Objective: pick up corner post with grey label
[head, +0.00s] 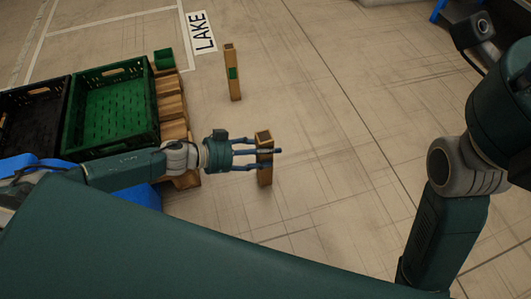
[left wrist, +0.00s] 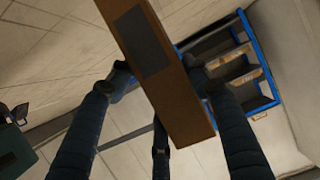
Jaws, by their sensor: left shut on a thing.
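The corner post with the grey label (head: 265,176) is a brown, square-section post, upright in the head view. My left gripper (head: 266,158) reaches in from the left and is shut on its upper part. In the left wrist view the post (left wrist: 176,92) runs tilted between my gripper's fingers (left wrist: 160,80), with the dark grey label (left wrist: 143,42) on its near face. I cannot tell whether its foot touches the floor.
A similar post with a green label (head: 233,73) stands farther back. A green crate (head: 110,150) and a black crate (head: 30,92) lie at the left, beside wooden slats (head: 172,105). The floor right of the held post is clear.

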